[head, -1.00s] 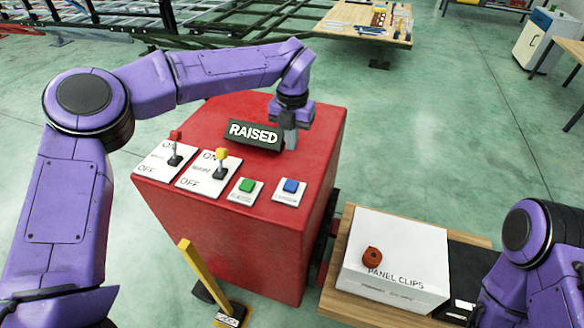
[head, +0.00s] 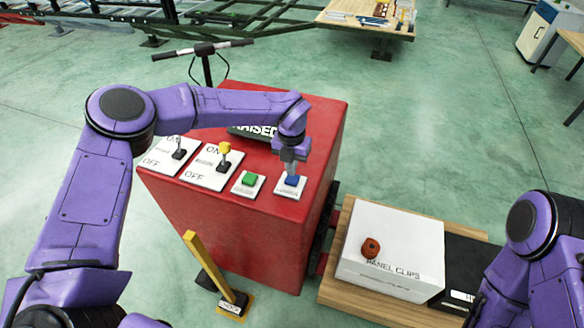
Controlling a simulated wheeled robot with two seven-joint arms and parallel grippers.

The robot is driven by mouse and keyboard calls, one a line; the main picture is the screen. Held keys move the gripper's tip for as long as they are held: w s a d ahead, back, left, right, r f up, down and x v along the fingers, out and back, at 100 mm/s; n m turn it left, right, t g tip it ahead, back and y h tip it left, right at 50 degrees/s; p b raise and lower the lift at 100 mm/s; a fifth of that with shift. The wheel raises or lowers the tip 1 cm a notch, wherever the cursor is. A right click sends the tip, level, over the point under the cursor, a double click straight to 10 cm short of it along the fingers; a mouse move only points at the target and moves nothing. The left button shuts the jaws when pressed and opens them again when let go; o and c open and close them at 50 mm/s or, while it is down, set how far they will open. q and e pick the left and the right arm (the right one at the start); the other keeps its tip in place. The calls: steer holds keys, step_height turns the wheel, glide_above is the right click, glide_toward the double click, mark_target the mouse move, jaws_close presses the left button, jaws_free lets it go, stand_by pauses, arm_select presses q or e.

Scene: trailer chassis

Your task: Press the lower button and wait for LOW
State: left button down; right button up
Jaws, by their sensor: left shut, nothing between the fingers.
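The red control box (head: 230,240) stands in the middle of the head view. On its top are a green button (head: 249,179) and, to its right, a blue button (head: 292,181), each on a white plate. The small print on the plates is too small to read. My left gripper (head: 290,173) is shut and points down at the blue button, its tips at or just above it; I cannot tell whether they touch. A dark display (head: 252,133) reads RAISED, partly hidden behind my left arm. My right gripper is out of view; only its arm shows at the right.
Two switches, one with a yellow knob (head: 224,148), stand left of the buttons. A white PANEL CLIPS box (head: 395,240) with a red-brown roll (head: 371,248) sits on a wooden bench at right. A yellow post (head: 208,266) stands in front of the red box.

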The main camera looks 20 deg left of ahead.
mark_target(292, 180)
arm_select(q)
step_height(292, 180, down, 2)
steer(key=shift+f, duration=0.1)
